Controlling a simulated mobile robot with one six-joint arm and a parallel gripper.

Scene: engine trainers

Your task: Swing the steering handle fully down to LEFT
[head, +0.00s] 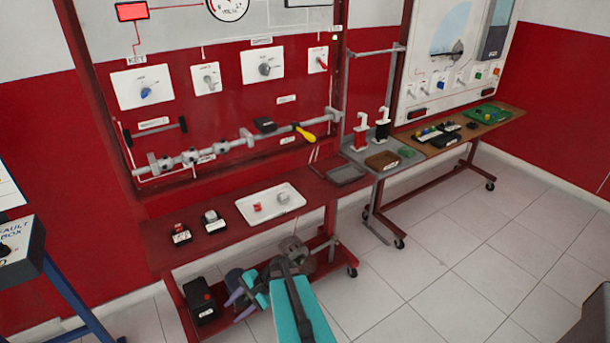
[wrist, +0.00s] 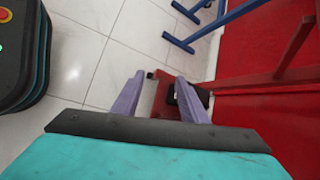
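A yellow-ended handle (head: 304,134) sticks out toward the lower right from a grey horizontal linkage bar (head: 225,145) on the red trainer panel. It looks like the steering handle, but I cannot read its label. My gripper (head: 234,290) is low in front of the trainer's bench, well below and left of the handle. In the wrist view its two purple fingers (wrist: 160,88) are spread apart with nothing between them. The handle does not show in the wrist view.
The trainer's red bench top (head: 215,240) juts out above my gripper and carries a white tray (head: 270,204) and small boxes. A black box (head: 200,299) sits on the lower shelf. A blue-legged stand (head: 70,295) is at left.

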